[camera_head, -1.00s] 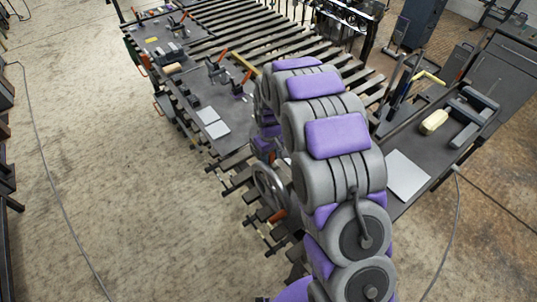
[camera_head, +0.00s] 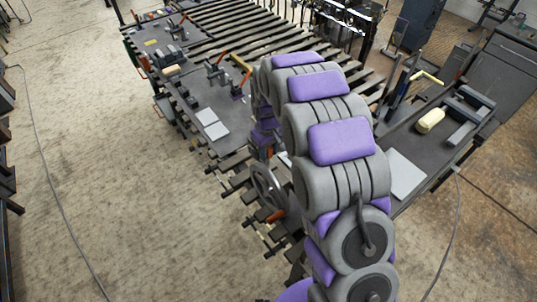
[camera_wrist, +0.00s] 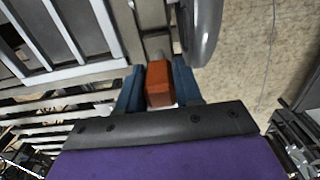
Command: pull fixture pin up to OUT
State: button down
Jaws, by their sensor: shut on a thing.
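The fixture pin's orange-red grip (camera_wrist: 159,84) is in the middle of the wrist view, between the two blue fingers of my gripper (camera_wrist: 159,90). My gripper is shut on it. A short grey shaft shows just beyond the grip, and its far end is hidden. In the head view a small orange part (camera_head: 276,215) shows low beside my arm, and the gripper is hidden behind the arm there. I cannot tell the pin's height.
A grey handwheel (camera_head: 266,188) stands next to my arm, and its rim (camera_wrist: 203,30) is close beside the gripper in the wrist view. A slatted table (camera_head: 230,35) lies behind, with clamps and a yellow block (camera_head: 430,120) on side tables.

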jog(key=shift+w+a+r, duration=0.1)
jog(key=shift+w+r, duration=0.2)
jog(key=c, duration=1.1)
grip_release()
jog(key=shift+a+f, duration=0.1)
jog(key=shift+f, duration=0.05)
notch_tip(320, 180, up, 17)
jog(key=shift+w+r+b, duration=0.1)
jog(key=shift+r+b, duration=0.05)
jog(key=shift+b, duration=0.6)
